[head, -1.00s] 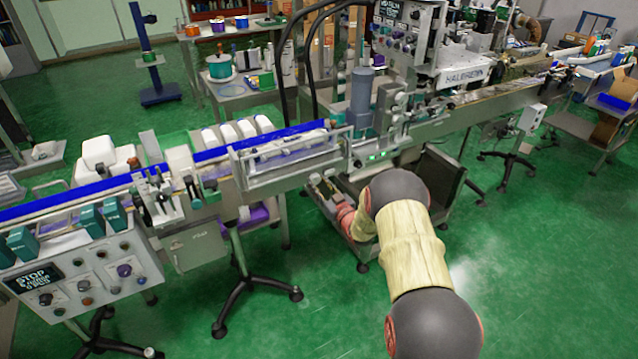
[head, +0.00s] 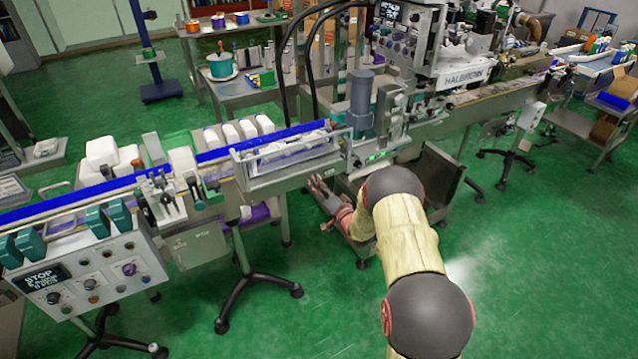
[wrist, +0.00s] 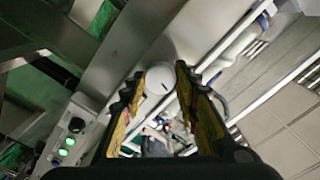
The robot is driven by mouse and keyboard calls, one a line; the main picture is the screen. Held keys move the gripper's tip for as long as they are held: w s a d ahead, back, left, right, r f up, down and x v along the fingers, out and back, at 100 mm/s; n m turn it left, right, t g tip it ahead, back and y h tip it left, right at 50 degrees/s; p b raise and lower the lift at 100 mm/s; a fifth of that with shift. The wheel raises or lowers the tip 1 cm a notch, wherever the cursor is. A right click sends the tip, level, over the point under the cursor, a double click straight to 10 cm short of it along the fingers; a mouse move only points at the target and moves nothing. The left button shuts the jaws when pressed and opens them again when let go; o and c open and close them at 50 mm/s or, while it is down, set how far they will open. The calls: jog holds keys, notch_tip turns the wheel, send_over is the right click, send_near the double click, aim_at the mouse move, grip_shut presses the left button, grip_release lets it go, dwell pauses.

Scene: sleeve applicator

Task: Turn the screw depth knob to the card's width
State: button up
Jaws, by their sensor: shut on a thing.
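A round white knob (wrist: 158,80) with a dark pointer line shows in the wrist view, between the tips of my gripper (wrist: 159,76). The two fingers, dark with yellowish inner faces, are shut on it at its left and right sides. In the head view my gripper (head: 318,186) is low, beneath the front of the conveyor machine (head: 290,178), and the knob cannot be made out there. I cannot read a scale or a card in either view.
Green-lit buttons (wrist: 68,142) sit on a panel left of the fingers in the wrist view. A dark open bin (head: 437,180) stands right of my wrist in the head view. A control panel (head: 85,280) is at the left.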

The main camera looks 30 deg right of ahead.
jog(key=shift+m+p, duration=3.05)
jog(key=shift+m, duration=7.35)
jog(key=o, duration=1.1)
jog(key=shift+r, duration=0.1)
jog(key=shift+o, duration=0.2)
